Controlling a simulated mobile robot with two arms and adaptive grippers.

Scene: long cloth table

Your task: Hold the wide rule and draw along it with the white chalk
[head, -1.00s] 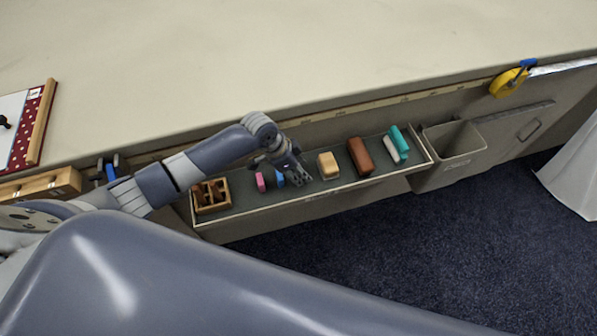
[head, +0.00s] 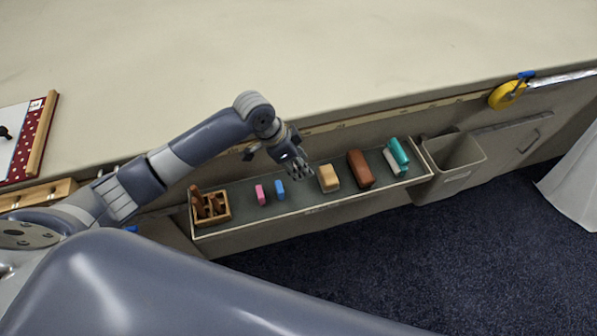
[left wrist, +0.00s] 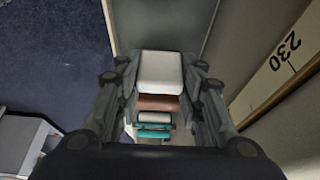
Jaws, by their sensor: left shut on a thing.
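My left gripper (head: 300,166) hangs over the left-centre part of the grey shelf below the table edge. The head view does not show the held block clearly. I cannot pick out the wide rule for certain. A shiny metal strip (head: 562,76) lies along the table edge at the far right. My right gripper is not in view.
The shelf (head: 240,222) holds a wooden divided box (head: 211,210), pink (head: 260,194) and blue (head: 280,188) pieces, and tan (head: 328,178), brown (head: 360,168), white (head: 392,161) and teal (head: 399,152) blocks. A bin (head: 455,158) hangs right. The cloth tabletop (head: 260,60) is mostly clear.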

